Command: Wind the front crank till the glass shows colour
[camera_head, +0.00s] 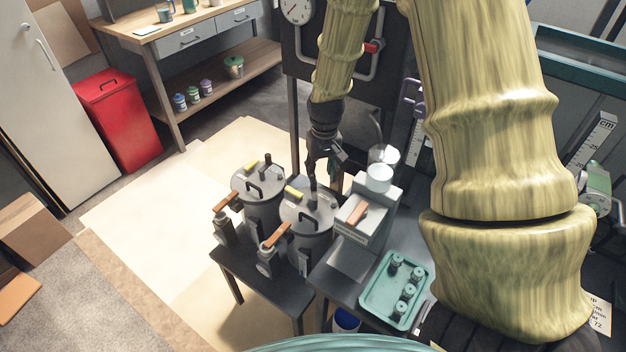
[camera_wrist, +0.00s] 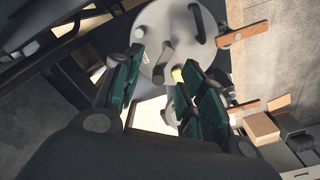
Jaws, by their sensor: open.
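Two grey lidded pots stand side by side on a low dark bench: a nearer pot (camera_head: 308,243) and a farther pot (camera_head: 262,212). Each has a dark lid handle, a yellow piece and a wooden-handled lever at its front left: the nearer lever (camera_head: 274,238) and the farther lever (camera_head: 227,199). I cannot tell which part is the front crank, or see colour in a glass. My gripper (camera_head: 322,166) is open and empty above the nearer pot's lid. In the wrist view, my gripper (camera_wrist: 157,80) points toward a round grey lid (camera_wrist: 150,35) with a grey bar on it.
A white-topped device (camera_head: 362,218) with a wooden handle stands right of the nearer pot. A red bin (camera_head: 118,125) and a workbench (camera_head: 215,45) stand behind. Pale floor left of the pots is clear.

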